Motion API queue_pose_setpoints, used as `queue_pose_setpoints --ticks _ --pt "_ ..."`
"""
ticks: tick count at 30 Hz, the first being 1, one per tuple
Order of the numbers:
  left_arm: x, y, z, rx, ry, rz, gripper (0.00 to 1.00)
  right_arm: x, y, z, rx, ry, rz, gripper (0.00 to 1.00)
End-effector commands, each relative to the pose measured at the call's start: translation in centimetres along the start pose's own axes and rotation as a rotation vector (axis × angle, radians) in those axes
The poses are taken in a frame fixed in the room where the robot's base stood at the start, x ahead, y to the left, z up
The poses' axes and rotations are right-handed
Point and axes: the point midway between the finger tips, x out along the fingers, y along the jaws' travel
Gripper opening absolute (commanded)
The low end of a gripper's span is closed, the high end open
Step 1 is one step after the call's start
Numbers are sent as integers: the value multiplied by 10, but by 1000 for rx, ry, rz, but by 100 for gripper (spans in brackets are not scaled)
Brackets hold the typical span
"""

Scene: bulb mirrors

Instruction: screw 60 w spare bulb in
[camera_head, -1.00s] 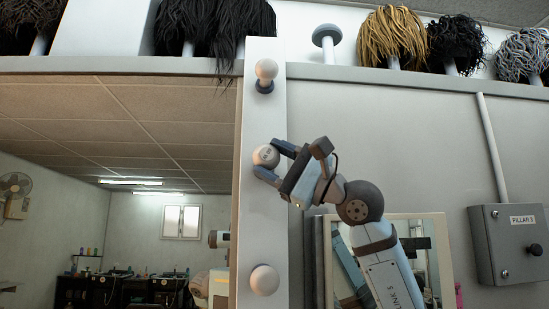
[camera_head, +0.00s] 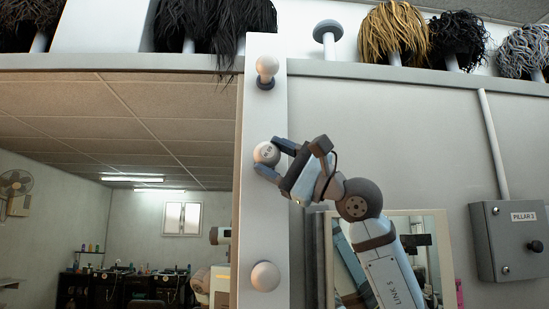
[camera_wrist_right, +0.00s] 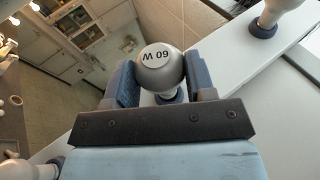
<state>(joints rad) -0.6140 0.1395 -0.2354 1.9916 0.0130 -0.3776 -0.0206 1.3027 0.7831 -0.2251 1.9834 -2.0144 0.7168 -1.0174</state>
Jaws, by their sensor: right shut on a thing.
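The 60 W bulb (camera_head: 266,153) is a white globe at the middle position of the white mirror-frame strip (camera_head: 262,210). My right gripper (camera_head: 268,159) is shut on it, one finger above and one below in the head view. In the right wrist view the bulb (camera_wrist_right: 160,68) shows its "60 W" print between my two fingers (camera_wrist_right: 163,84). Its base meets a dark blue-grey socket ring (camera_wrist_right: 170,96); how far it is seated I cannot tell. Another bulb (camera_head: 267,66) sits in a socket above, and one more (camera_head: 265,276) below. My left gripper is not in view.
The large mirror (camera_head: 120,120) lies left of the strip and reflects a room. A shelf with wigs (camera_head: 393,38) runs along the top. A grey box marked "PILLAR 3" (camera_head: 507,240) hangs at the right. A smaller framed mirror (camera_head: 432,260) stands behind my right arm.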

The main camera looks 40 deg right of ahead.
Motion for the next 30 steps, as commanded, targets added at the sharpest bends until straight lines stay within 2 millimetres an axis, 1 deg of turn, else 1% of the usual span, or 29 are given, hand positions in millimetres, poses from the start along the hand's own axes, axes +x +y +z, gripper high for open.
queue_pose_setpoints --ticks 23,30 --pt "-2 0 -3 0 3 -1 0 4 0 -15 1 0 0 27" --pt "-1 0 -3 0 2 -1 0 4 0 -15 1 0 0 27"
